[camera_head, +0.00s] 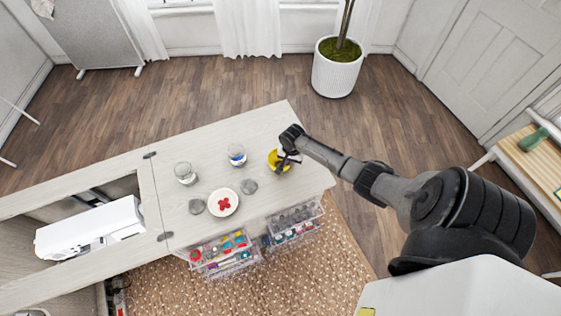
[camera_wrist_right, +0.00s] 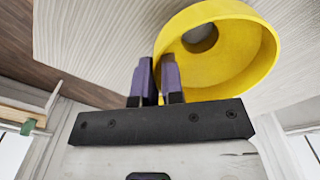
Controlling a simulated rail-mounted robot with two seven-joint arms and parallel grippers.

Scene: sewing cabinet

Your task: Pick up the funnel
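The yellow funnel (camera_head: 273,158) is at the right part of the pale wooden cabinet top (camera_head: 262,122), partly covered by my right gripper (camera_head: 286,158) in the head view. In the right wrist view the funnel (camera_wrist_right: 245,62) shows its wide round mouth and dark central hole. There, the two fingers of my right gripper (camera_wrist_right: 157,82) are close together at the funnel's left rim, with a strip of yellow between them. They look closed on the rim. Whether the funnel touches the cabinet top cannot be told. My left gripper is not in view.
Two glass jars (camera_head: 185,173) (camera_head: 236,155), a white dish (camera_head: 223,202) with red pieces and two grey round items (camera_head: 197,206) (camera_head: 249,186) stand left of the funnel. A white sewing machine (camera_head: 90,228) lies in the cabinet opening. Clear trays (camera_head: 225,254) hang at the front.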

